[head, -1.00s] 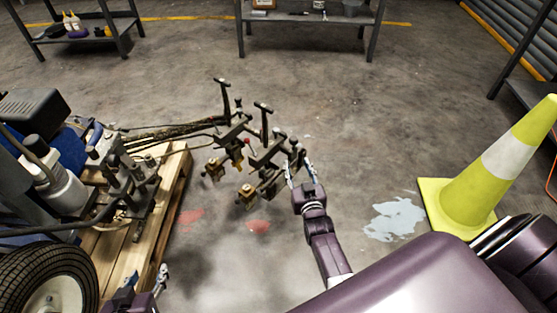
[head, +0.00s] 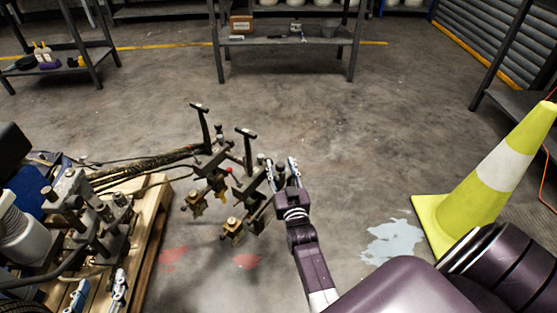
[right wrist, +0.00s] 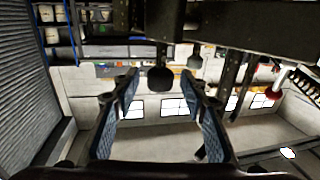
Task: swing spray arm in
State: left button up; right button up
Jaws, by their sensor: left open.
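The spray arm (head: 147,164) runs from the line striper (head: 84,208) at the left out over the floor. Its outer end carries dark clamps, two upright T-handles (head: 246,145) and brass-coloured nozzles (head: 232,227). My right gripper (head: 281,168) is open beside the outer right end of this assembly; contact cannot be told. In the right wrist view its fingers (right wrist: 160,92) are apart, with dark rods and a bar of the assembly above and beyond them. My left gripper (head: 98,292) is open at the bottom left, in front of the striper and pallet.
The striper stands on a wooden pallet (head: 146,246). A yellow-green cone (head: 489,185) stands at the right. Metal shelves (head: 290,45) line the back. Red and pale paint patches (head: 393,238) mark the floor. The floor behind the spray arm is clear.

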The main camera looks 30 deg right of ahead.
jog(key=shift+w+d, duration=0.15)
jog(key=shift+w, duration=0.25)
grip_shut()
